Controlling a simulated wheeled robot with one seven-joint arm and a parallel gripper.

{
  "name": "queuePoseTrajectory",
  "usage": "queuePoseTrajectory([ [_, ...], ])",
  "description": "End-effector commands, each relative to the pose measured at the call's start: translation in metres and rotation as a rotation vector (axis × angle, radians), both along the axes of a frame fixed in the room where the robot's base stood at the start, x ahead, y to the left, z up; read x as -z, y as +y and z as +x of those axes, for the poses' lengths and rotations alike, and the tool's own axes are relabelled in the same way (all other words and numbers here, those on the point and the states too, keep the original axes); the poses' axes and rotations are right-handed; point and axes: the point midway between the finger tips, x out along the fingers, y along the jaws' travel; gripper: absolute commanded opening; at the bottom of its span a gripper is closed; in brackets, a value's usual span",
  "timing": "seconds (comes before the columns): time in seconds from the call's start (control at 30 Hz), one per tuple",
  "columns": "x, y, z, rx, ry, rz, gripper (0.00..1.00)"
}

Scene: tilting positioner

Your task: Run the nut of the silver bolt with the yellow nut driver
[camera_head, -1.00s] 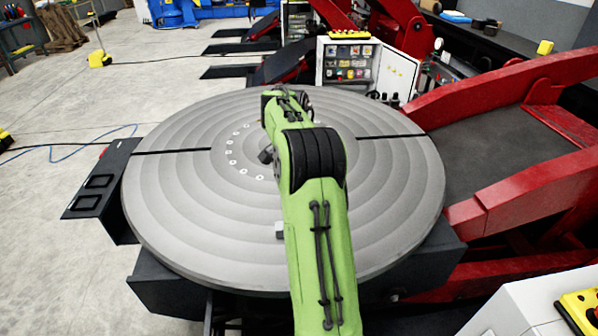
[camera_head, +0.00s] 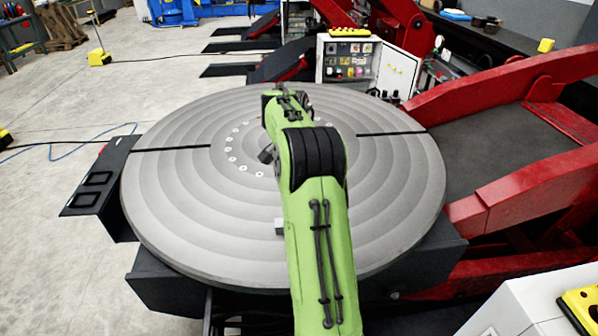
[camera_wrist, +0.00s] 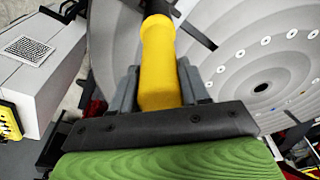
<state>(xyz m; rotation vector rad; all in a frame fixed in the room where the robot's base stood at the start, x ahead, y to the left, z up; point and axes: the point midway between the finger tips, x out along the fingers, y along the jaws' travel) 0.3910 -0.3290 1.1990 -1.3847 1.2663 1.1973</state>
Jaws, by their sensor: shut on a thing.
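The yellow nut driver (camera_wrist: 159,55) is held in my gripper (camera_wrist: 158,84), its yellow handle between the two grey fingers in the wrist view. Its dark far end runs out of the top of that view, so its tip is hidden. My gripper is shut on the handle. In the head view my green arm reaches out over the round table and hides the gripper and the driver. I cannot make out the silver bolt or its nut in either view.
The round grey turntable (camera_head: 190,210) has a ring of pale holes and dark slots. A small grey block (camera_head: 279,227) sits on it beside my arm. Red machine arms (camera_head: 520,200) stand at right, a control cabinet (camera_head: 347,62) behind. Open floor lies at left.

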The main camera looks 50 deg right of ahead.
Motion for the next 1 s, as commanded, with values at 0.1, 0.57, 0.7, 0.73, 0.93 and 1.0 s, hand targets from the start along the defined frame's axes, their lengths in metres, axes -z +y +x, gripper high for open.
queuePoseTrajectory([
  [0.1,-0.0012,-0.0003,0.0000,0.002,-0.001,-0.002,0.09],
  [0.57,0.0053,-0.0003,0.0001,0.001,-0.001,-0.002,0.09],
  [0.7,0.0053,-0.0003,0.0001,0.001,-0.001,-0.001,0.09],
  [0.73,0.0053,-0.0002,0.0001,0.001,-0.001,-0.001,0.09],
  [0.93,0.0074,-0.0001,0.0000,0.000,0.000,0.000,0.09],
  [1.0,0.0074,-0.0001,0.0000,0.000,0.000,0.000,0.09],
])
